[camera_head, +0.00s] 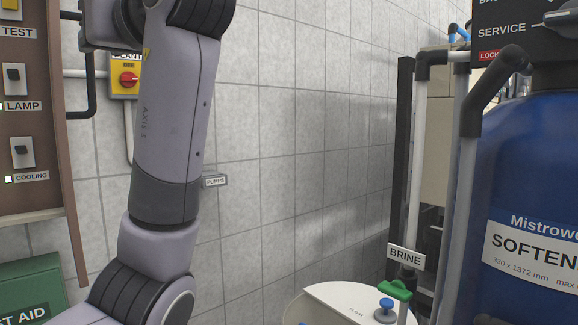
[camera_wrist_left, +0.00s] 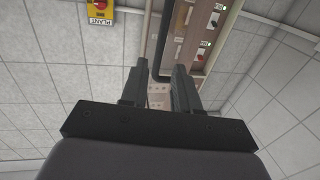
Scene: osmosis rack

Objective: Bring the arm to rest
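My left arm (camera_head: 170,140) rises across the left half of the head view, from the bottom left up to the top edge. Its hand is outside that view. In the left wrist view, my left gripper (camera_wrist_left: 158,90) has its two dark fingers apart with a gap between them. I see nothing held in the gap. Beyond the fingers is a brown switch panel (camera_wrist_left: 190,62), with a dark conduit beside it. My right gripper is in neither view.
The switch panel (camera_head: 42,140) and a yellow box with a red knob (camera_head: 128,78) are on the tiled wall behind my arm. A green first aid box (camera_head: 30,290) is at lower left. Pipes, a white brine tank (camera_head: 335,300) and a blue softener tank (camera_head: 530,170) stand right.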

